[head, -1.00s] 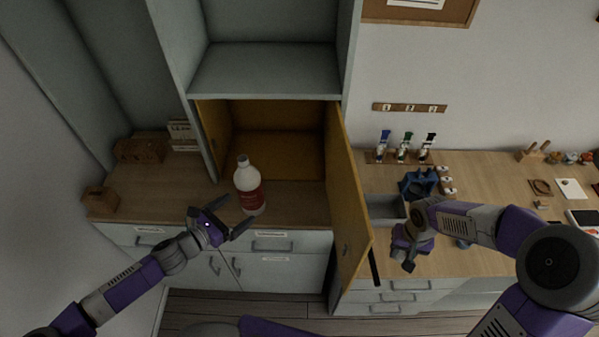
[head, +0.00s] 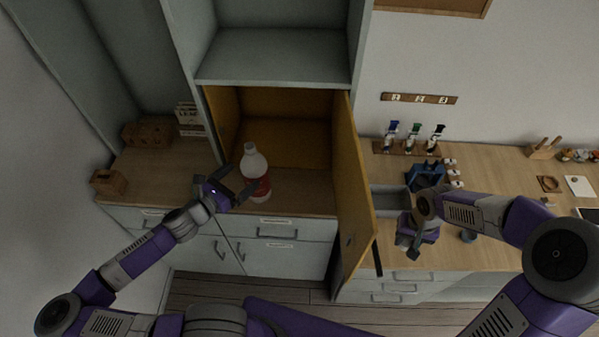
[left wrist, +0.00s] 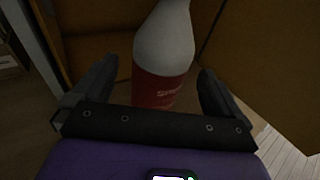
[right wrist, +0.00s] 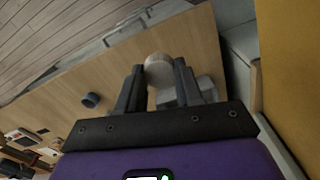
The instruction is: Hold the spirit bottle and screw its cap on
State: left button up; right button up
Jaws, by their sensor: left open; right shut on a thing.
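The spirit bottle (head: 254,162), white with a red label, stands upright on the left counter before the open cupboard. My left gripper (head: 241,177) is open, its fingers reaching toward the bottle from the front left. In the left wrist view the bottle (left wrist: 165,55) shows between and beyond the two spread fingers; I see no contact. Its neck top is cut off there. My right gripper (right wrist: 158,88) is shut on a round, pale cap (right wrist: 158,69), held over the right counter. In the head view this gripper (head: 411,248) hides the cap.
The open yellow cupboard door (head: 354,190) stands between my two grippers. A grey tray (head: 388,198), a blue holder (head: 425,175) and a small dark round thing (head: 467,236) are on the right counter. A wooden block (head: 109,182) is at far left.

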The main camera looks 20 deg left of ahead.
aim_at(250, 145)
pick_arm(q)
jog(key=shift+w+d+f, duration=0.1)
jog(key=shift+w+d, duration=0.1)
jog(key=shift+w, duration=0.35)
jog(key=shift+x, duration=2.65)
pick_arm(e)
jog(key=shift+r, duration=0.1)
pick_arm(q)
jog(key=shift+s+d, duration=0.1)
jog(key=shift+d, duration=0.05)
jog(key=c, duration=1.5)
notch_tip(250, 145, up, 10)
jog(key=shift+r+p, duration=0.1)
jog(key=shift+p, duration=0.6)
pick_arm(e)
jog(key=shift+r, duration=0.65)
